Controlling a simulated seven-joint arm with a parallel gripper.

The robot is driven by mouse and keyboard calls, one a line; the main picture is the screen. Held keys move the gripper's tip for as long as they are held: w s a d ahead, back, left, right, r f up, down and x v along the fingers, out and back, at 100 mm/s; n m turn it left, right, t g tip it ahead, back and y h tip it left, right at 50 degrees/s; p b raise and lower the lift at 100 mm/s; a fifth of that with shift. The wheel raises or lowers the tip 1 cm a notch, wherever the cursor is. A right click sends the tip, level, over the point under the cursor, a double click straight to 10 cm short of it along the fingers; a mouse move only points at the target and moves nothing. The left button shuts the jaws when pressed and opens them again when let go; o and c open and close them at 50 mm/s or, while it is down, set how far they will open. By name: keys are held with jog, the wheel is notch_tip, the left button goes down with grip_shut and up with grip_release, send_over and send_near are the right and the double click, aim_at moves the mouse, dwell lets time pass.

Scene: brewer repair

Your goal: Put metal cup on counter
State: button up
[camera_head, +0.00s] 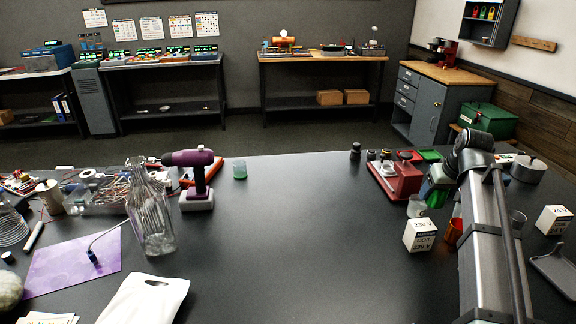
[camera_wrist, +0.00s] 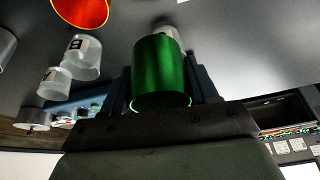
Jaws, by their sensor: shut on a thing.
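My gripper (camera_wrist: 163,88) is shut on a green metal cup (camera_wrist: 160,72), with one finger on each side of it. In the head view my gripper (camera_head: 441,178) is partly hidden by my own arm, and the green cup (camera_head: 434,196) shows only in part. The cup seems held above the black counter (camera_head: 310,230), close to the red device; the exact gap is hard to tell. An orange metal cup (camera_head: 453,231) stands on the counter nearby, and it also shows at the top of the wrist view (camera_wrist: 82,10).
A red device (camera_head: 402,180) stands behind the cup. A white box marked coil (camera_head: 420,235) and a pale cup (camera_head: 416,207) are close by. Two translucent lettered cups (camera_wrist: 82,57) show in the wrist view. The middle of the counter is clear; a glass bottle (camera_head: 152,215) stands left.

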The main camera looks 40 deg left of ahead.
jog(key=s+a+n+g, duration=0.2)
jog(key=s+a+n, duration=0.3)
jog(key=a, duration=1.2)
jog(key=s+a+n+g, duration=0.2)
jog(key=s+a+n, duration=0.3)
jog(key=s+a, duration=0.5)
jog(key=s+a+r+n+g+y, duration=0.1)
jog(key=s+a+n, duration=0.5)
jog(key=a, duration=2)
jog(key=shift+s+a+g, duration=0.15)
jog(key=shift+s+g, duration=0.25)
jog(key=shift+s, duration=0.35)
jog(key=shift+f, duration=0.1)
jog(key=shift+f, duration=4.9)
jog(key=shift+f, duration=0.1)
